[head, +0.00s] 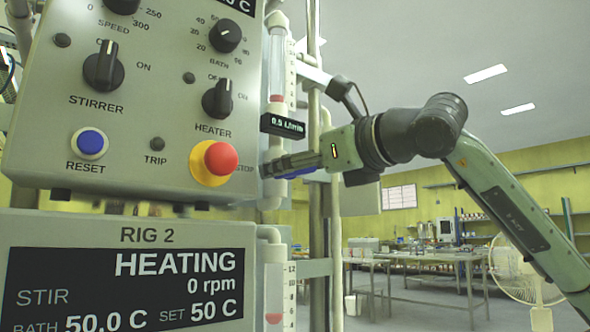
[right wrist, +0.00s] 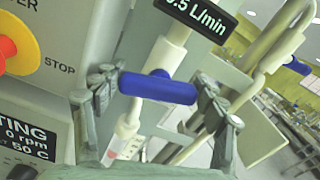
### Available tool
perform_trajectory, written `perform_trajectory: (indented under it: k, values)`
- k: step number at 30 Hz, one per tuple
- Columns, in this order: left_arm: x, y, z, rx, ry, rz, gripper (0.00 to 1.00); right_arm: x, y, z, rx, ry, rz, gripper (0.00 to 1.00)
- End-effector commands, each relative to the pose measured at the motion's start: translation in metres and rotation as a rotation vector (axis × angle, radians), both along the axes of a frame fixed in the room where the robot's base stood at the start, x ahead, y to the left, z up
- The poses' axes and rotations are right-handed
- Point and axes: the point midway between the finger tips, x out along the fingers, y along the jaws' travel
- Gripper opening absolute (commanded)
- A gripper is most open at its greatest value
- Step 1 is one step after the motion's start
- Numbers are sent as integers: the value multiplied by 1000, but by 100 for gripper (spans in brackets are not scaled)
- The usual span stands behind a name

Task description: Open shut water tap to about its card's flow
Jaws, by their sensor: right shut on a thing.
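The blue tap handle (right wrist: 158,89) lies crosswise over a pale vertical pipe (right wrist: 166,57) in the right wrist view. My right gripper (right wrist: 153,96) is shut on it, one finger at each end. In the head view the right gripper (head: 270,168) reaches in from the right, beside the red stop button, and only a little blue of the handle shows under its fingers. Above it, a black flow display (head: 283,125) appears to read 0.5 L/min. A flow tube (head: 277,62) with a red float low in it stands above the display. I see no flow card. My left gripper is out of view.
The control panel (head: 150,188) with knobs and the red stop button (head: 221,158) is close left of my right gripper. Below it, a RIG 2 screen (head: 120,290) reads HEATING, 0 rpm. A second tube (head: 275,285) stands beside it. Metal posts stand just behind the gripper.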

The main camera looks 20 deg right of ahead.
Motion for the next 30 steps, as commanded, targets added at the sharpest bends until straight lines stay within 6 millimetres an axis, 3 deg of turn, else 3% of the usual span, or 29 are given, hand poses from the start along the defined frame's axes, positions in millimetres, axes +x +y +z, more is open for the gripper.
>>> perform_trajectory:
  k: [12, 30]
  values:
    - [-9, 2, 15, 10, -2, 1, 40, -1, 2, 0, -371, -138, -1, 43]
    - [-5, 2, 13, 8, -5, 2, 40, -1, 3, -2, -824, -303, 0, 43]
